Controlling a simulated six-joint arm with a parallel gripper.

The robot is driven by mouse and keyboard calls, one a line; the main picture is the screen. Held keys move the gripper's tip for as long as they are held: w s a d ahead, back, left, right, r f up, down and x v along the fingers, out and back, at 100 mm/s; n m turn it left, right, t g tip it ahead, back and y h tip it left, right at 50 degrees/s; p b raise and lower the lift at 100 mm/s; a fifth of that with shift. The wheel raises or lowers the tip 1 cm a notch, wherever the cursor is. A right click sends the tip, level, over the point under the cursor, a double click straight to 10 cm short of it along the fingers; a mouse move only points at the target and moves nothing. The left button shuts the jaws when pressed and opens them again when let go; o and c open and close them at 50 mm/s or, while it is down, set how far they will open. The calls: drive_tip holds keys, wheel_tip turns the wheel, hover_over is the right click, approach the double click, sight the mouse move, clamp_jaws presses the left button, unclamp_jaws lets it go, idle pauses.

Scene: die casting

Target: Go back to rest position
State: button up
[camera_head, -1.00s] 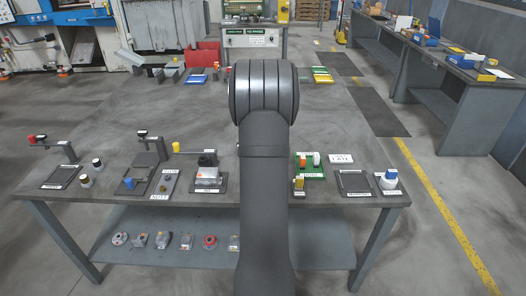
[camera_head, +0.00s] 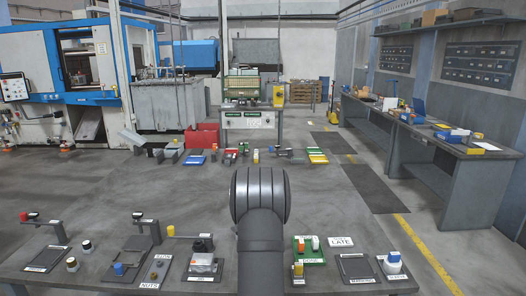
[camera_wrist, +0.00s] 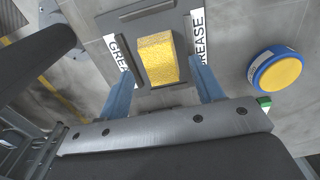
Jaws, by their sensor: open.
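My gripper (camera_wrist: 162,72) shows only in the wrist view. Its two blue fingers are spread apart and nothing is clamped between them. Past the fingertips, a yellow block (camera_wrist: 157,58) lies in a dark grey holder (camera_wrist: 150,22) with "GREASE" labels on both sides. I cannot tell how far the fingertips are from the block. In the head view my dark arm link stands upright in the middle and hides part of the workbench; the gripper is hidden there.
A round blue tin with yellow top (camera_wrist: 277,73) sits right of the holder in the wrist view. In the head view, a workbench (camera_head: 110,255) carries labelled fixtures, a green tray (camera_head: 308,250) and a blue-white container (camera_head: 393,262). Side benches (camera_head: 440,165) stand right; open floor lies between.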

drive_tip(key=shift+r, duration=0.75)
drive_tip(key=shift+f, duration=0.1)
